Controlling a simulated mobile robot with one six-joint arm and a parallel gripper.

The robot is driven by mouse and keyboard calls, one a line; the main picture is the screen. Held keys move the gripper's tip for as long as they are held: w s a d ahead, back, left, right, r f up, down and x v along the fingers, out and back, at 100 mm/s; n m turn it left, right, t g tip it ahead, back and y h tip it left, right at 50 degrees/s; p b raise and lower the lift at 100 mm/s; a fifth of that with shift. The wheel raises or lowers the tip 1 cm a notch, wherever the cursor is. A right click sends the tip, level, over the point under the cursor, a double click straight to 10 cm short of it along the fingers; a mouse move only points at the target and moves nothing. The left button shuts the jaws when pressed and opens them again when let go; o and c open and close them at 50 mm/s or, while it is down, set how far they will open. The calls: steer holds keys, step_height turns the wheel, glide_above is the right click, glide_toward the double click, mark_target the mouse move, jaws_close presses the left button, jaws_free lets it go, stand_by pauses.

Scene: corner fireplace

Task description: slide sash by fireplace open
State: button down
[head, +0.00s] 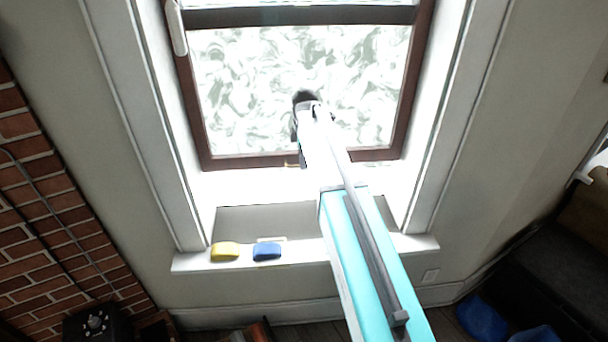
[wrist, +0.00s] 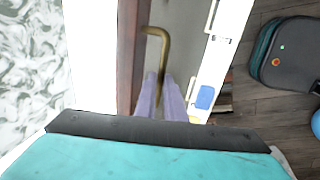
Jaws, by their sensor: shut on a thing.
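The window sash (head: 240,162) has a dark brown wooden frame around pale patterned glass. Its bottom rail also shows in the wrist view (wrist: 130,50). A curved brass handle (wrist: 163,42) stands out from this brown rail. My gripper (wrist: 166,78) is shut on the handle, with its two pale fingers at the handle's lower end. In the head view my arm reaches up in front of the glass and hides most of the gripper and handle. I cannot tell how far the sash stands open.
A yellow block (head: 225,251) and a blue block (head: 267,250) lie on the white sill ledge (head: 320,252) below the window. A brick fireplace wall (head: 40,210) is at the left. A dark bag (wrist: 290,58) lies on the wooden floor.

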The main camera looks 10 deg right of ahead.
step_height(320, 180, up, 4)
steer(key=shift+w+r, duration=0.15)
stand_by(0.3)
steer(key=c, duration=1.8)
jaws_free()
steer(key=shift+c, duration=0.2)
step_height(320, 180, up, 13)
steer(key=s+b, duration=0.2)
steer(key=b, duration=0.1)
steer(key=shift+s+r+b, duration=0.2)
steer(key=shift+s+b, duration=0.15)
steer(key=shift+b, duration=0.05)
steer(key=shift+a, duration=0.1)
